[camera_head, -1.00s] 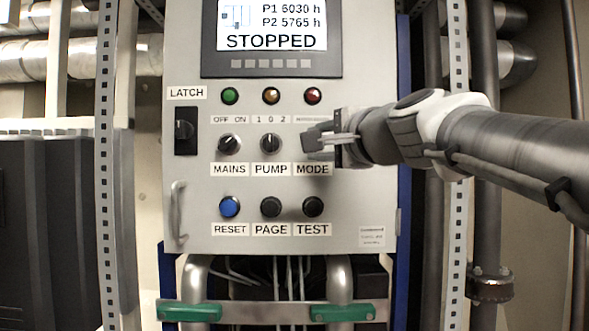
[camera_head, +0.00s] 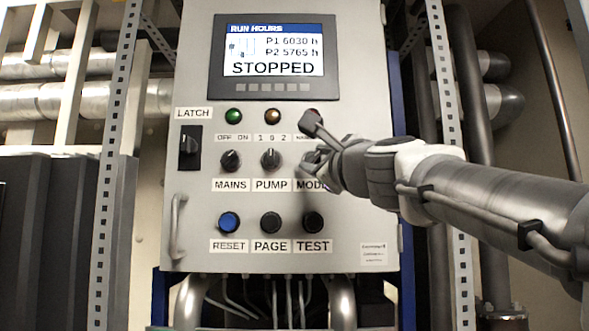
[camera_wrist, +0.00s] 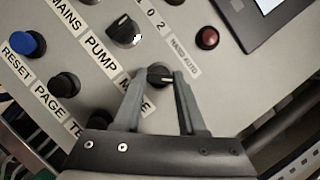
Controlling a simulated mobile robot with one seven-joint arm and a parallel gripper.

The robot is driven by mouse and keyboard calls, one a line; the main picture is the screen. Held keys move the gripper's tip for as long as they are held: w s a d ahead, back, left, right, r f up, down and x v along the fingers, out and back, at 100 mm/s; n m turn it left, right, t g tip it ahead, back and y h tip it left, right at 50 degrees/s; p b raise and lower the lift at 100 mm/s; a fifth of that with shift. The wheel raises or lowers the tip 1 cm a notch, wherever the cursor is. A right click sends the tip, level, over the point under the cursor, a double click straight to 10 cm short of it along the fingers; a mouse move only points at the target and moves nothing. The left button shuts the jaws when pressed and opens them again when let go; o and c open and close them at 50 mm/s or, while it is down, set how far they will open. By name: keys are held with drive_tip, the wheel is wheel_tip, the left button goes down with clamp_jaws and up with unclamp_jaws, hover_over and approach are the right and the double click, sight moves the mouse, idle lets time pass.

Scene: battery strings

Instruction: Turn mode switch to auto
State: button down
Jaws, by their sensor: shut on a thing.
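The mode switch (camera_wrist: 160,76) is a black knob with a pale pointer mark, seen in the wrist view between my fingertips. Its pointer lies toward the right of that view. The hand/auto scale label (camera_wrist: 185,57) sits just beyond it, and the MODE label (camera_wrist: 134,92) is partly covered by a finger. My gripper (camera_wrist: 159,78) has a finger on each side of the knob and is shut on it. In the head view my gripper (camera_head: 310,142) is at the panel and mostly hides the mode switch and part of its label.
The pump switch (camera_head: 270,159) and mains switch (camera_head: 230,160) are to the left. A red lamp (camera_wrist: 207,38) is above the mode switch, and the TEST button (camera_head: 313,222) is below. The display (camera_head: 274,59) reads STOPPED. A handle (camera_head: 177,226) stands out at lower left.

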drive_tip(key=shift+m, duration=0.3)
drive_tip(key=shift+c, duration=2.4)
unclamp_jaws()
drive_tip(key=shift+s, duration=0.1)
drive_tip(key=v, duration=1.7)
drive_tip(key=shift+f+b, duration=0.25)
drive_tip(key=shift+b, duration=0.1)
drive_tip(key=shift+a, duration=0.15)
